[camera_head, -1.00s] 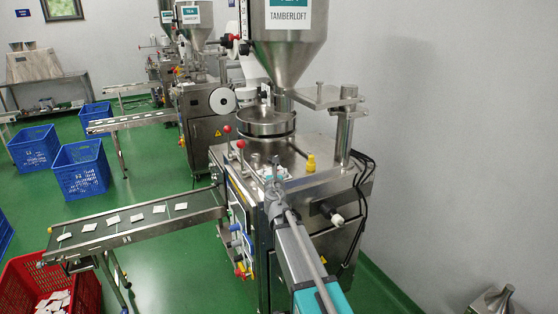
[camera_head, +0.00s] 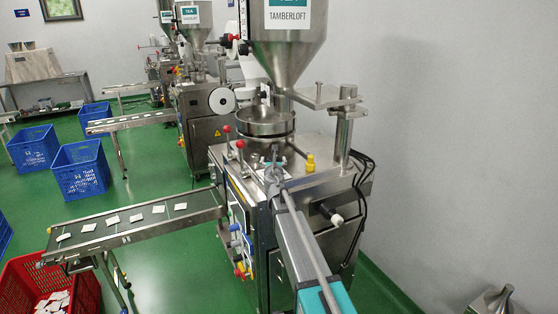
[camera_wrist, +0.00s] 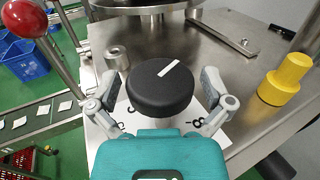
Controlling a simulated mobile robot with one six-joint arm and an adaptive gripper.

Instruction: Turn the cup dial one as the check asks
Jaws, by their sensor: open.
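The cup dial (camera_wrist: 160,92) is a round black knob with a white pointer line on its top, on the steel machine top in the wrist view. The line slants toward the upper right. A white scale plate (camera_wrist: 122,108) lies under it with partly hidden marks; an 8 shows at the lower right. My gripper (camera_wrist: 161,74) is open, with one finger on each side of the dial; I cannot tell whether they touch it. In the head view my gripper (camera_head: 272,168) is over the machine top, and the dial is not clearly seen there.
A red ball-topped lever (camera_wrist: 28,18) stands left of my gripper, and a yellow knob (camera_wrist: 286,80) stands at the right. The round steel pan (camera_head: 265,122) and hopper (camera_head: 288,55) are behind. A conveyor (camera_head: 130,232) with teabags runs left to a red crate (camera_head: 88,292).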

